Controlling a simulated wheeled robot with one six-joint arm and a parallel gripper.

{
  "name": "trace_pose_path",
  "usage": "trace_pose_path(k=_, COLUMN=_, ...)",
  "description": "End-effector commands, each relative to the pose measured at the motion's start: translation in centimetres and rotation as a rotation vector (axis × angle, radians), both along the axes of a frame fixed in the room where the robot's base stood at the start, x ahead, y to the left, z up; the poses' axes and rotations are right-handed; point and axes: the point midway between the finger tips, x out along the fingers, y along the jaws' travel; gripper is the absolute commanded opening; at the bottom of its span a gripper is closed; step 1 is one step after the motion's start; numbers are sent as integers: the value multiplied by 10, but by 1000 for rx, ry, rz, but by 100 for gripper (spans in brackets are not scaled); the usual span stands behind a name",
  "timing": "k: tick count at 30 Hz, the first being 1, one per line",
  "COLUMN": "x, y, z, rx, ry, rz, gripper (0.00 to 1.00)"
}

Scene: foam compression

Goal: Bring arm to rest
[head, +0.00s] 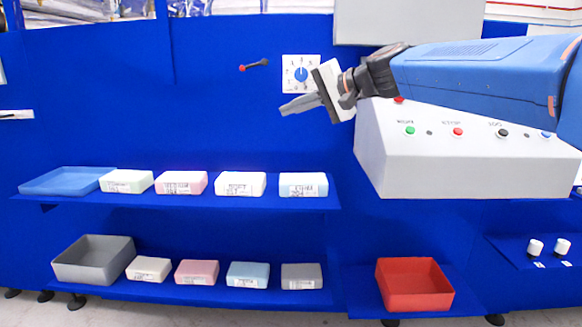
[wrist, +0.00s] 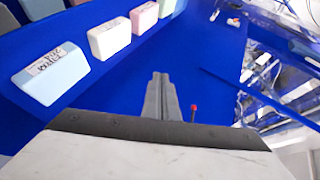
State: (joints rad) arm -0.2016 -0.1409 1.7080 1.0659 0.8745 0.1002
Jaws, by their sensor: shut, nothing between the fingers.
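My blue arm reaches in from the right in the head view. My gripper (head: 297,105) points left, in front of the blue back wall, close to the white dial (head: 301,74). Its fingers are shut together with nothing between them. In the wrist view the closed fingers (wrist: 161,85) point away over the blue panel, clear of the foam blocks. A red-tipped lever (head: 254,65) is on the wall up and left of the gripper; its red knob also shows in the wrist view (wrist: 194,108).
A white control box (head: 470,165) with coloured buttons is below my arm. Foam blocks (head: 240,184) line the upper shelf beside a blue tray (head: 66,181). The lower shelf holds a grey bin (head: 93,260) and more blocks (head: 197,272). A red bin (head: 414,285) stands lower right.

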Motion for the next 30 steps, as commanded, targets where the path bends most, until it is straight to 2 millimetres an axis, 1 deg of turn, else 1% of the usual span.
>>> trace_pose_path(k=5, x=-24, y=-21, z=-24, rx=-81, ry=-4, rz=-7, gripper=0)
trace_pose_path(k=8, x=-41, y=-36, z=-42, rx=-141, ry=-5, rz=-10, gripper=0)
trace_pose_path(k=11, x=-63, y=-55, z=-66, rx=-218, ry=-6, rz=-13, gripper=0)
trace_pose_path(k=14, x=-94, y=-82, z=-99, rx=-319, ry=-4, rz=-17, gripper=0)
trace_pose_path(k=15, x=-107, y=-93, z=-113, rx=-363, ry=-3, rz=-17, gripper=0)
trace_pose_path(k=17, x=-127, y=-110, z=-135, rx=-431, ry=2, rz=-17, gripper=0)
trace_pose_path(k=21, x=-176, y=-151, z=-187, rx=-588, ry=14, rz=-12, gripper=0)
trace_pose_path(k=23, x=-197, y=-168, z=-209, rx=-654, ry=21, rz=-9, gripper=0)
trace_pose_path(k=24, x=-211, y=-179, z=-223, rx=-696, ry=26, rz=-7, gripper=0)
trace_pose_path(k=30, x=-280, y=-235, z=-295, rx=-911, ry=57, rz=15, gripper=0)
